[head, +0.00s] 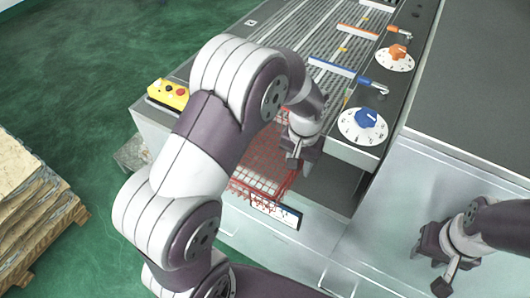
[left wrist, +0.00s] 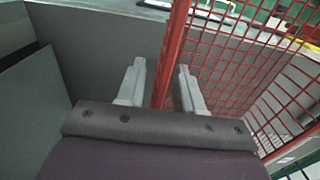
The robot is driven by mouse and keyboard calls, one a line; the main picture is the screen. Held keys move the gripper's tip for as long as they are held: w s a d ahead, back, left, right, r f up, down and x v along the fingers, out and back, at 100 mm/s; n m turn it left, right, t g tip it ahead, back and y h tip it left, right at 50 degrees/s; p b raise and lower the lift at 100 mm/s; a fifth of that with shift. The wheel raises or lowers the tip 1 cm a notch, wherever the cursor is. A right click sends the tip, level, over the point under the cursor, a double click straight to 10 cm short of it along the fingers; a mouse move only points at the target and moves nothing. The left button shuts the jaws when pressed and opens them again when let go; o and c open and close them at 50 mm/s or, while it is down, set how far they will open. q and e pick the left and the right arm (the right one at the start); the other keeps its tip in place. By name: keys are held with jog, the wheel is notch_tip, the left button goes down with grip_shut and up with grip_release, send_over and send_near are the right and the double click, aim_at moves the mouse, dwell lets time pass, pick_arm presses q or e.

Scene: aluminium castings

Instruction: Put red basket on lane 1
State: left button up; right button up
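The red wire basket (head: 258,161) sits at the near end of the grey machine, partly hidden behind my left arm. A white and blue label plate (head: 275,211) is at its near lower edge. My left gripper (head: 297,161) is at the basket's right side. In the left wrist view, a red upright edge (left wrist: 168,75) of the basket stands between my two fingers (left wrist: 160,88), with gaps beside it, so the gripper looks open around it. My right gripper (head: 436,264) is at the lower right, apart from the basket, its fingers spread and empty.
The ribbed lanes (head: 300,52) carry a blue bar (head: 331,67) and an orange bar (head: 358,32). A blue dial (head: 365,118) and an orange dial (head: 396,53) sit at right. A yellow button box (head: 168,93) is at left. A pallet stack (head: 30,200) stands on the floor.

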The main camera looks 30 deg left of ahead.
pick_arm(q)
jog(key=shift+s+f, duration=0.15)
jog(key=shift+f, duration=1)
grip_shut()
